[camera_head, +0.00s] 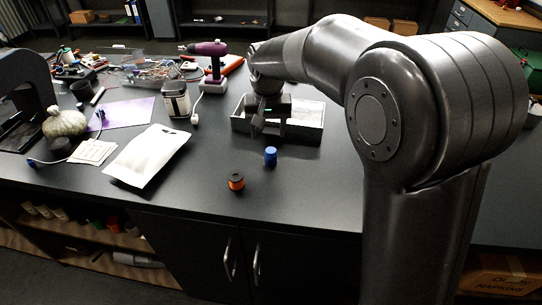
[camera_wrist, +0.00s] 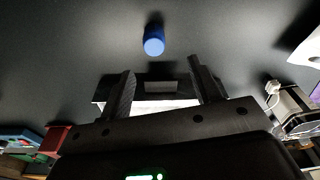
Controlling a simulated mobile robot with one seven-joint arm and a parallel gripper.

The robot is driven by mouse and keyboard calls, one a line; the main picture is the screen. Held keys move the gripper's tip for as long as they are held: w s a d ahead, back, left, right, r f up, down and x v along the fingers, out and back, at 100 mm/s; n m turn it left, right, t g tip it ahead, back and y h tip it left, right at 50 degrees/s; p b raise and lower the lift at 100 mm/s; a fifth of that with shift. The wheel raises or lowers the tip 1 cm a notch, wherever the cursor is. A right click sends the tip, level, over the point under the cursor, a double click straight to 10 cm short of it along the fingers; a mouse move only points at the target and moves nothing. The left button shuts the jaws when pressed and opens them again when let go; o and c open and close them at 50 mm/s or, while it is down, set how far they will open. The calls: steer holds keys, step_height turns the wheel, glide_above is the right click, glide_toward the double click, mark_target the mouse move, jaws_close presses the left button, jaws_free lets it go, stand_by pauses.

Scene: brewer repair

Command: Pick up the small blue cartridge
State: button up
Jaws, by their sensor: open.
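The small blue cartridge (camera_head: 270,156) stands upright on the dark worktop, in front of a grey open tray (camera_head: 308,113). It also shows in the wrist view (camera_wrist: 154,42), beyond my fingertips and roughly in line with the gap between them. My gripper (camera_head: 271,130) is over the front of the tray, behind the cartridge in the head view. In the wrist view its two fingers (camera_wrist: 160,80) are apart with nothing held between them. The gripper and the cartridge do not touch.
An orange and black spool (camera_head: 236,182) stands to the front left of the cartridge. A white pouch (camera_head: 147,156) lies further left. A jar (camera_head: 176,100) and a purple drill (camera_head: 211,62) stand behind. The worktop right of the cartridge is clear up to my arm.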

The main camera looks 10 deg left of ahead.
mark_target(271, 150)
steer(key=f, duration=0.5)
steer(key=shift+w+f, duration=0.2)
steer(key=shift+w, duration=0.1)
steer(key=f, duration=0.5)
steer(key=shift+w+d+f, duration=0.1)
steer(key=shift+w+d, duration=0.1)
steer(key=shift+d, duration=0.1)
steer(key=c, duration=1.1)
